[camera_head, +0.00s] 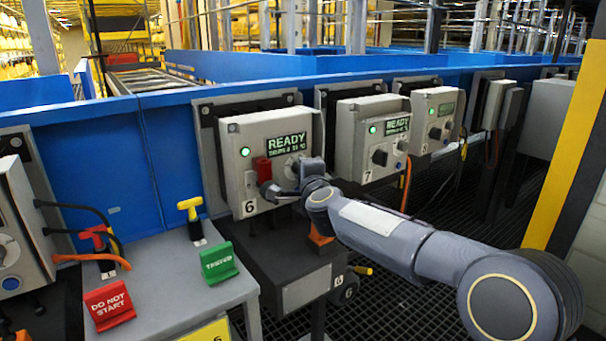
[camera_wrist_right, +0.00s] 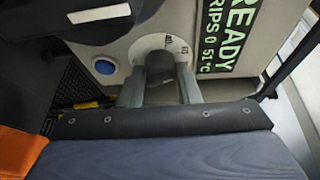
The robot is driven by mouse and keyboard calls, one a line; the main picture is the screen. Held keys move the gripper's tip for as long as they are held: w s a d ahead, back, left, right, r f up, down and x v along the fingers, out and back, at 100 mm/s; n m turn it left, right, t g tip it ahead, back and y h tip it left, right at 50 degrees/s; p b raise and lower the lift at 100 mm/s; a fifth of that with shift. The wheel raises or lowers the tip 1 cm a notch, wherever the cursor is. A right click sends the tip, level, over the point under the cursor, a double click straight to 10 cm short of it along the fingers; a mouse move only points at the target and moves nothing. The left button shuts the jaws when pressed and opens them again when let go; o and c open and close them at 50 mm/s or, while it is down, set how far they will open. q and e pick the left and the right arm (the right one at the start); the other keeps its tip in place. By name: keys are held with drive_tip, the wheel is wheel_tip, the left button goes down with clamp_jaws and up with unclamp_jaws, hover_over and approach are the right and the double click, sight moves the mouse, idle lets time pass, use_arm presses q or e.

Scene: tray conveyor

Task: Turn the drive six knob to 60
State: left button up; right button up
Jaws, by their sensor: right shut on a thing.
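The drive six box (camera_head: 232,140) is a grey box marked 6 on the blue conveyor side, with a green lamp and a READY display (camera_head: 287,145). My right gripper (camera_head: 284,191) is at the lower right of its front face and covers the knob in the head view. In the right wrist view the dark grey knob (camera_wrist_right: 160,66) sits between my two fingers, which are shut on it. A white dial plate (camera_wrist_right: 150,43) shows around the knob. Its marks are too small to read, and the knob's setting cannot be told. My left gripper is not in view.
A red switch or lock (camera_head: 262,168) is close to the gripper, left of the knob. A blue button (camera_wrist_right: 104,66) is beside the dial. The drive seven box (camera_head: 350,140) stands to the right. A grey bench (camera_head: 170,285) with red and green signs is at left.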

drive_tip(key=shift+r, duration=0.25)
drive_tip(key=o, duration=0.9)
drive_tip(key=shift+f, duration=0.15)
drive_tip(key=shift+o, duration=0.2)
drive_tip(key=v, duration=0.7)
drive_tip(key=shift+s, duration=0.4)
drive_tip(key=shift+d, duration=0.15)
